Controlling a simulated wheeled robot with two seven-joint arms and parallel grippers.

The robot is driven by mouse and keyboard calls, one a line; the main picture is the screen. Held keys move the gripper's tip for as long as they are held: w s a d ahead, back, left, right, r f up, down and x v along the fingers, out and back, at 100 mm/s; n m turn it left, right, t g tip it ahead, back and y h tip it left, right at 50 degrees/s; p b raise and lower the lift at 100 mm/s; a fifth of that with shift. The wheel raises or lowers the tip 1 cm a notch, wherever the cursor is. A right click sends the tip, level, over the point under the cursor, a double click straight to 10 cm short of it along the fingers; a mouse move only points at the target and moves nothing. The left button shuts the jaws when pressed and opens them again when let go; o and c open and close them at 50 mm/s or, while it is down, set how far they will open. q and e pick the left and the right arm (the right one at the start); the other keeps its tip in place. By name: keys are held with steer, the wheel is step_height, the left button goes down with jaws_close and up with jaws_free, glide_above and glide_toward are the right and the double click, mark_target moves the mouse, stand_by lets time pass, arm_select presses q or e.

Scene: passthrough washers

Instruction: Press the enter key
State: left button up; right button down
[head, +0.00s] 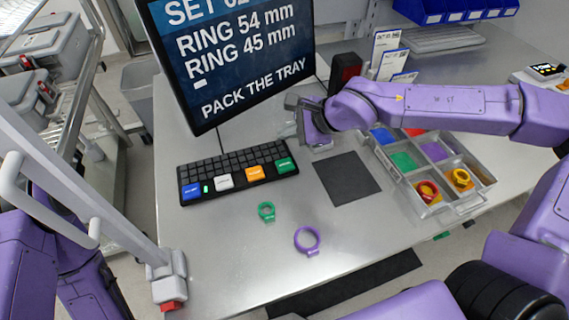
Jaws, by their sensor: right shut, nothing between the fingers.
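A black keyboard (237,166) lies on the steel table below the monitor. Its front row has a blue key (192,192), a white key (223,182), an orange key (255,174) and a green key (286,165). The key labels are too small to read surely, so I cannot tell which is enter. My right gripper (297,128) is shut and empty, just beyond the right end of the keyboard, near the green key. Its height above the table is hard to tell. My left gripper is not in view; only purple left arm links show at the lower left.
The monitor (235,60) reads "RING 54 mm", "RING 45 mm", "PACK THE TRAY". A green ring (267,205) and a purple ring (297,245) lie in front. A dark mat (346,180) and a divided tray (462,207) with red and yellow rings are at right.

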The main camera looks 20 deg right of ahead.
mark_target(288, 166)
step_height(288, 166, down, 8)
steer(key=b, duration=0.7)
steer(key=shift+w, duration=0.1)
steer(key=shift+f, duration=0.2)
steer(key=shift+f, duration=0.15)
stand_by(1.2)
steer(key=shift+f, duration=0.25)
steer(key=shift+f, duration=0.5)
stand_by(0.5)
stand_by(0.4)
steer(key=shift+r+p, duration=0.9)
